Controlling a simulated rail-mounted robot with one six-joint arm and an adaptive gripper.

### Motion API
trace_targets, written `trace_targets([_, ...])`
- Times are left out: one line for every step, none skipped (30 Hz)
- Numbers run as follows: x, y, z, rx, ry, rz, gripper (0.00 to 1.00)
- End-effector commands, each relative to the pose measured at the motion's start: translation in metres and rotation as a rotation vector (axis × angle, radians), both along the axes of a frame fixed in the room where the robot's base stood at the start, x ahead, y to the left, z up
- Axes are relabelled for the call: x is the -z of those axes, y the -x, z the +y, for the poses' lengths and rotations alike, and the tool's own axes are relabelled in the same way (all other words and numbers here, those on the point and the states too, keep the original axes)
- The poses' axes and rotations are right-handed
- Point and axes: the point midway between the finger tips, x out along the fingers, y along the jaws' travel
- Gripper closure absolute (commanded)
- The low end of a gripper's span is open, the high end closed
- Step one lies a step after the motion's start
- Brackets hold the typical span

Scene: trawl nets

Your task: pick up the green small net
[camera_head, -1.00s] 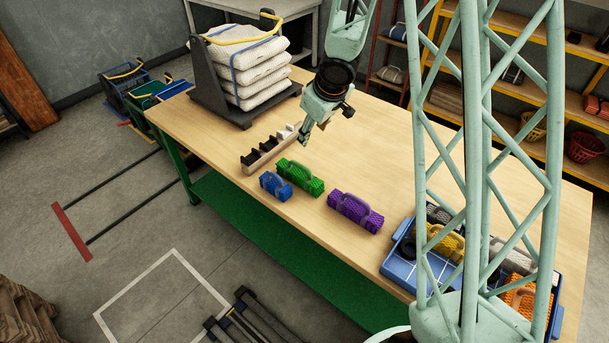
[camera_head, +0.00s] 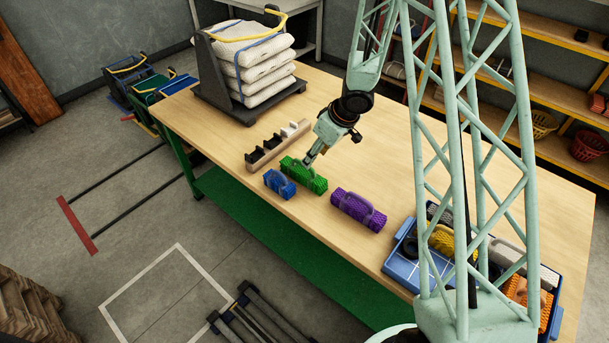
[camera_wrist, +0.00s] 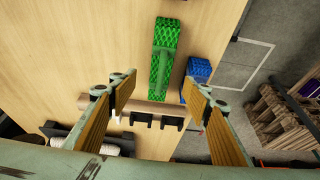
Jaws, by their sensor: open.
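The green small net (camera_head: 303,175) is a rolled bundle with a carrying handle, lying on the wooden table between a blue net (camera_head: 279,184) and a purple net (camera_head: 358,209). My gripper (camera_head: 311,160) is just above and behind the green net in the head view; I cannot tell whether it touches. In the wrist view, my open, empty gripper (camera_wrist: 162,95) has its fingers spread wide. The green net (camera_wrist: 163,50) lies ahead, between the lines of the two fingers, with its handle facing the camera. The blue net (camera_wrist: 198,72) lies close by on the right.
A low rack with black holders (camera_head: 266,153) stands behind the nets, and also shows between the fingers in the wrist view (camera_wrist: 155,116). A blue tray (camera_head: 398,268) with several nets stands at the right. Stacked white bundles (camera_head: 262,85) stand at the back left.

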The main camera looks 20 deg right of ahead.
Motion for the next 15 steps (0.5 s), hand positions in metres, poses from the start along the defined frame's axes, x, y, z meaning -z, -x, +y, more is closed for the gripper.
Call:
trace_targets([0.000,0.000,0.000,0.000,0.000,0.000,0.55])
trace_targets([0.000,0.000,0.000,0.000,0.000,0.000,0.55])
trace_targets([0.000,0.000,0.000,0.000,0.000,0.000,0.55])
trace_targets([0.000,0.000,0.000,0.000,0.000,0.000,0.55])
trace_targets([0.000,0.000,0.000,0.000,0.000,0.000,0.55])
trace_targets([0.001,0.000,0.000,0.000,0.000,0.000,0.55])
trace_targets([0.001,0.000,0.000,0.000,0.000,0.000,0.55])
trace_targets([0.002,-0.001,0.000,0.000,0.000,0.000,0.55])
trace_targets([0.004,-0.001,0.001,0.000,0.001,0.001,0.55])
trace_targets([0.006,-0.002,0.001,0.000,0.001,0.001,0.55])
trace_targets([0.008,-0.002,0.001,0.000,0.001,0.001,0.55])
trace_targets([0.011,-0.003,0.002,0.000,0.001,0.001,0.55])
trace_targets([0.014,-0.004,0.003,-0.001,0.001,0.001,0.55])
trace_targets([0.017,-0.005,0.003,0.000,0.001,0.001,0.55])
trace_targets([0.021,-0.006,0.005,0.000,0.001,0.001,0.55])
